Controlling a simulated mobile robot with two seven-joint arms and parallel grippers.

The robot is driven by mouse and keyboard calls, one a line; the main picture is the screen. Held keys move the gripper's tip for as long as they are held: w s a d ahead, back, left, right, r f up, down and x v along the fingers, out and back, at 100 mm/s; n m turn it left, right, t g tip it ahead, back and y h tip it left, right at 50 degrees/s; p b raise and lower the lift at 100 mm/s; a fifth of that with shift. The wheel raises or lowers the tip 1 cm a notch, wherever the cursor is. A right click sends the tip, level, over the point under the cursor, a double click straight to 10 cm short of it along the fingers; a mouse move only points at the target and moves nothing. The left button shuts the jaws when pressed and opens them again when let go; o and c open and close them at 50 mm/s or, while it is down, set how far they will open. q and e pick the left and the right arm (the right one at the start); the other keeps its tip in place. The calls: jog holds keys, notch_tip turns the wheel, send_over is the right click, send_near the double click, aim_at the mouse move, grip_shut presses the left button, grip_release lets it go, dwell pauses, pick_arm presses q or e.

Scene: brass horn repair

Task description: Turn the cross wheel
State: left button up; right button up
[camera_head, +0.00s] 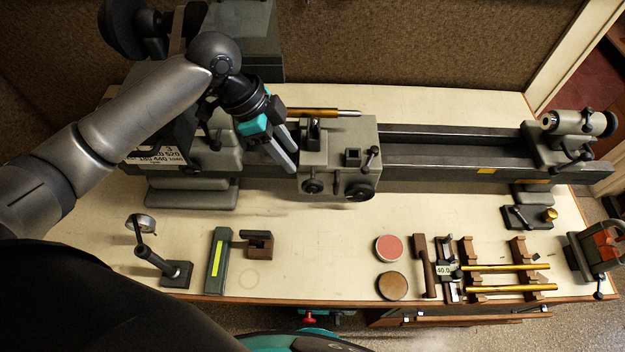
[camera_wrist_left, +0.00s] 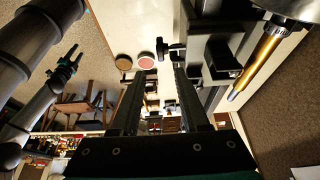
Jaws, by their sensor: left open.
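The grey lathe carriage (camera_head: 340,150) sits on the bed in the head view. Its front face carries two dark round wheels, one at the left (camera_head: 312,186) and a larger one at the right (camera_head: 360,191). I cannot tell for certain which is the cross wheel. My left gripper (camera_head: 294,163) is open and empty, angled down at the carriage's left side, apart from both wheels. In the left wrist view its two long fingers (camera_wrist_left: 157,75) stand apart with nothing gripped. What looks like my right gripper (camera_wrist_left: 74,52) shows small at the left there; its jaws are unclear.
A brass rod (camera_head: 315,112) lies along the spindle line behind the carriage. A small lever (camera_head: 372,157) stands on the carriage top. The bench before the carriage is clear.

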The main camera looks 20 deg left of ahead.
aim_at(310, 181)
pick_arm(q)
jog(key=x, duration=1.2)
jog(key=shift+p, duration=0.35)
jog(key=shift+c, duration=0.2)
jog(key=shift+w, duration=0.1)
jog(key=c, duration=0.6)
jog(key=shift+d+f, duration=0.1)
grip_shut()
